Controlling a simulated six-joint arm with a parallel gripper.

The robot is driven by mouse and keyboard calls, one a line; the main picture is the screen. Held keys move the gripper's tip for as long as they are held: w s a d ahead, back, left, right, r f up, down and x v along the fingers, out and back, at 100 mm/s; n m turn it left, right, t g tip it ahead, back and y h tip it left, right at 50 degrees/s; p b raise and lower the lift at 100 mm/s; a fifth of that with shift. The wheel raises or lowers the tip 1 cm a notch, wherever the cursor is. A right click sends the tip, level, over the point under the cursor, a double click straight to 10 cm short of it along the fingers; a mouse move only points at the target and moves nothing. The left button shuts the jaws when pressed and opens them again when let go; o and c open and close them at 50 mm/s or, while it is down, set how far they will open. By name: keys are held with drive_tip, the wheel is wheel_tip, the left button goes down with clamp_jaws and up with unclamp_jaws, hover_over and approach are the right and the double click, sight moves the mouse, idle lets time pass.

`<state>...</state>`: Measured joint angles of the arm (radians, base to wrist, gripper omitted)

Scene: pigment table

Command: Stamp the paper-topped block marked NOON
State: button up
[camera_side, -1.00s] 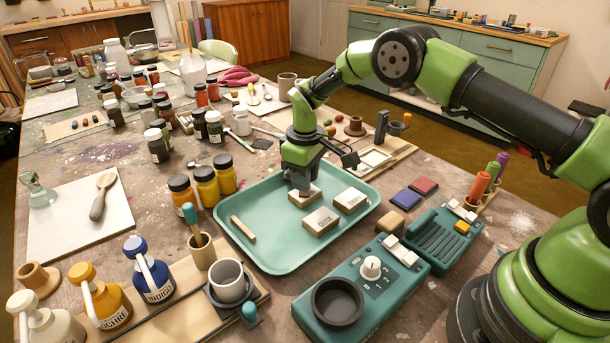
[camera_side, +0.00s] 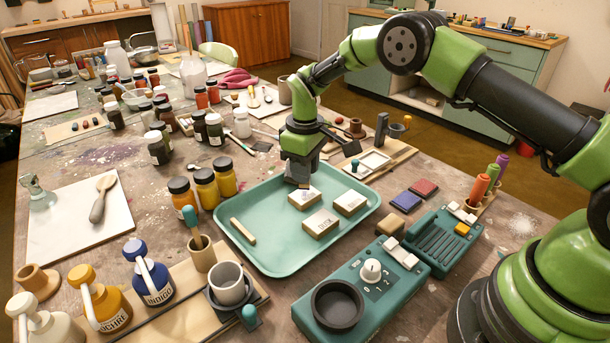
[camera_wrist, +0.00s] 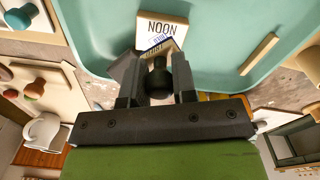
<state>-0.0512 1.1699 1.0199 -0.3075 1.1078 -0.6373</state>
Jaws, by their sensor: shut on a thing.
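Three paper-topped blocks lie in the green tray (camera_side: 272,256). The one marked NOON (camera_wrist: 165,24) is just beyond my fingers in the wrist view; I take it to be the rear block (camera_side: 304,198) in the side view. A blue mark shows on its paper, partly hidden by what I hold. The other two blocks, one at the front (camera_side: 320,222) and one at the right (camera_side: 350,202), have lettering too small to read. My gripper (camera_side: 299,180) is shut on a dark-knobbed stamp (camera_wrist: 158,84) and holds it just behind and above the rear block. The stamp's face is hidden.
A small wooden bar (camera_side: 243,231) lies at the tray's left. A blue pad (camera_side: 406,201) and a red pad (camera_side: 424,187) lie right of the tray. Yellow jars (camera_side: 205,187) stand close at its left, and a teal device (camera_side: 350,300) stands in front.

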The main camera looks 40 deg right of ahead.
drive_tip(key=shift+r, duration=2.05)
